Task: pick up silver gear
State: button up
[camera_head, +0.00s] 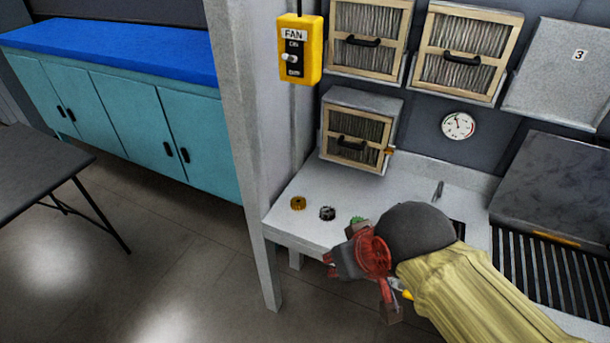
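The silver gear (327,213) looks dark grey and metallic, and lies flat on the white bench top near its left front edge. A gold gear (298,203) lies just to its left. A green gear (357,219) lies to its right, partly hidden by my gripper. My gripper (362,288) is to the right of and nearer than the silver gear, apart from it in the picture. Its dark fingers are spread, with nothing seen between them. Its height above the bench is hard to tell.
The white bench (290,222) has a support post (250,130) at its left. A dark slotted grate (555,275) is at right.

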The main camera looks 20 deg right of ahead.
aim_at(327, 214)
jog(key=i+l+u, duration=0.75)
jog(key=j, duration=0.1)
